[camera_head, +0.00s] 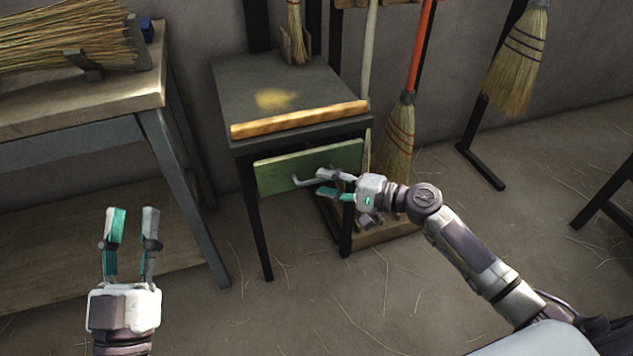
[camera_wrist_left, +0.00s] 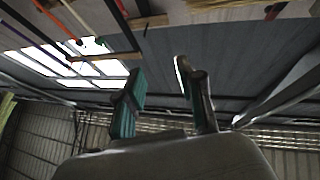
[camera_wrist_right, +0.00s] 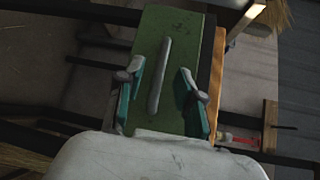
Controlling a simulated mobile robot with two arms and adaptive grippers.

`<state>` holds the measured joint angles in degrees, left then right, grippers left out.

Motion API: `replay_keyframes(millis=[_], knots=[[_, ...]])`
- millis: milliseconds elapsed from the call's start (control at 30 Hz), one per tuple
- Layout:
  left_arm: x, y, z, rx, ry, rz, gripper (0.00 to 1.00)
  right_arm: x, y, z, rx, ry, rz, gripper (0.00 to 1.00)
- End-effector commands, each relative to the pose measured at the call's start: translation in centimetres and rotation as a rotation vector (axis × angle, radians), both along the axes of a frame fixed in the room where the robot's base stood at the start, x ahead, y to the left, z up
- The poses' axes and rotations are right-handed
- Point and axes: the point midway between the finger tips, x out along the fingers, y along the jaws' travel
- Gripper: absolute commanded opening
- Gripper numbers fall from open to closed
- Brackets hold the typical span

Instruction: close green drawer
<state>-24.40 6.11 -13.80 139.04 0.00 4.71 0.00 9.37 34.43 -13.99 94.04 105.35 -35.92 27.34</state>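The green drawer (camera_head: 275,172) sits under the dark top of a small black-legged table. Its front looks close to the table's front edge; I cannot tell exactly how far out it stands. It has a grey bar handle, which shows clearly in the right wrist view (camera_wrist_right: 159,76). My right gripper (camera_head: 322,184) is at the drawer front, by the handle. In the right wrist view its open fingers (camera_wrist_right: 162,95) stand on either side of the handle, apart from it. My left gripper (camera_head: 132,212) is raised at the left, open and empty, away from the drawer.
The small table (camera_head: 300,85) has a wooden strip along its front edge. A workbench (camera_head: 130,100) with broom straw (camera_head: 65,40) stands at the left. Brooms (camera_head: 397,140) hang or lean behind at the right. The floor in front is clear except for scattered straw.

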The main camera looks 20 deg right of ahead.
Motion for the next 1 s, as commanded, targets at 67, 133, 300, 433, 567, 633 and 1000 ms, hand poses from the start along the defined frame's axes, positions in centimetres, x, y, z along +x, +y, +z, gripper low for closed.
replay_keyframes(millis=[67,133,300,433,567,633,1000], knots=[[-0.3,0.0,0.4,-0.008,-0.030,-0.001,0.37,0.9,0.9,-0.2,0.000,-0.003,-0.001,0.37],[-0.4,0.0,0.7,-0.014,-0.050,-0.002,0.37,1.4,1.4,-0.3,0.000,-0.001,-0.001,0.37],[-0.7,0.0,1.1,-0.022,-0.077,-0.004,0.37,2.0,2.1,-0.4,-0.001,-0.001,-0.001,0.37],[-0.7,0.0,1.2,-0.023,-0.081,-0.004,0.37,2.1,2.2,-0.4,-0.001,-0.001,-0.002,0.37],[-0.7,0.0,1.2,-0.023,-0.081,-0.004,0.37,2.0,2.2,-0.4,-0.001,-0.001,-0.002,0.37],[-0.7,0.0,1.2,-0.023,-0.080,-0.004,0.37,2.0,2.2,-0.4,-0.001,-0.001,-0.002,0.27],[-0.7,0.0,1.1,-0.022,-0.078,-0.004,0.37,2.0,2.2,-0.4,-0.001,-0.001,-0.001,0.00]])
